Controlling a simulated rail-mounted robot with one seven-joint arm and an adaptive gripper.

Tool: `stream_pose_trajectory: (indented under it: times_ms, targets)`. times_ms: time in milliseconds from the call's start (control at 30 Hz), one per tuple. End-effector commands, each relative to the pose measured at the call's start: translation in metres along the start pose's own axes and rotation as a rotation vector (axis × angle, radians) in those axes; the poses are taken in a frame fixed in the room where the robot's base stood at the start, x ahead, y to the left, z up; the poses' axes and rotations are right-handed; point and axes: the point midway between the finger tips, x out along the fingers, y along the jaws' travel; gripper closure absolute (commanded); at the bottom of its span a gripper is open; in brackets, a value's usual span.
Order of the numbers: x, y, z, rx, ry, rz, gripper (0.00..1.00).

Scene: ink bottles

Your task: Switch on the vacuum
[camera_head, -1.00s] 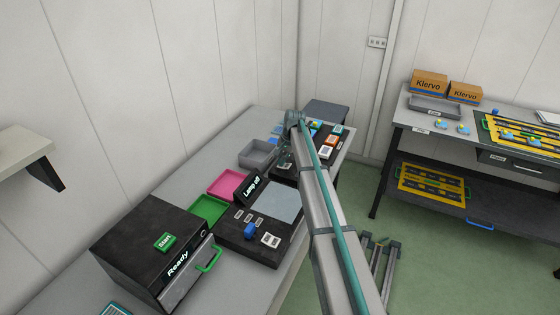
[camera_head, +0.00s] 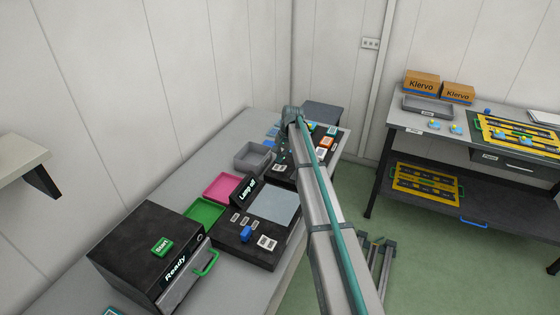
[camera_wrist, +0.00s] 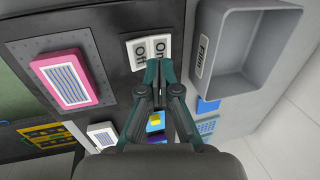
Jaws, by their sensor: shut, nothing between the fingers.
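A white rocker switch (camera_wrist: 148,50) marked On and Off sits on a black panel (camera_wrist: 108,22) in the wrist view. My gripper (camera_wrist: 157,66) is shut and empty, its fingertips at the edge of the switch on the On side. I cannot tell whether they touch it. In the head view my gripper (camera_head: 284,157) is over the black unit (camera_head: 312,168) at the far end of the bench, partly hidden by my arm. No vacuum label is readable, and the switch's setting is unclear.
A grey tray (camera_wrist: 240,50) labelled Film stands beside the switch. A pink block (camera_wrist: 65,80) and a white block (camera_wrist: 101,133) are on the other side. A lamp unit (camera_head: 250,252) and a black box with a Start button (camera_head: 162,247) stand nearer on the bench.

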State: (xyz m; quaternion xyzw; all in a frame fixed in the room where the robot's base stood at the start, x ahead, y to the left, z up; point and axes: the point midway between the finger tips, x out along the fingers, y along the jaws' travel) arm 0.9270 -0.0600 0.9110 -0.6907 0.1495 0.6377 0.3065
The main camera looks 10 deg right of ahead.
Motion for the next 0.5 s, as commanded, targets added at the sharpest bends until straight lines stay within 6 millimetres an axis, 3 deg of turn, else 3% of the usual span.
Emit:
stream_pose_trajectory:
  times_ms: [33,500]
  targets:
    - [-0.016,-0.004,0.0,-0.001,0.001,-0.001,1.0]
    - [-0.09,-0.022,-0.001,-0.001,0.001,-0.001,1.0]
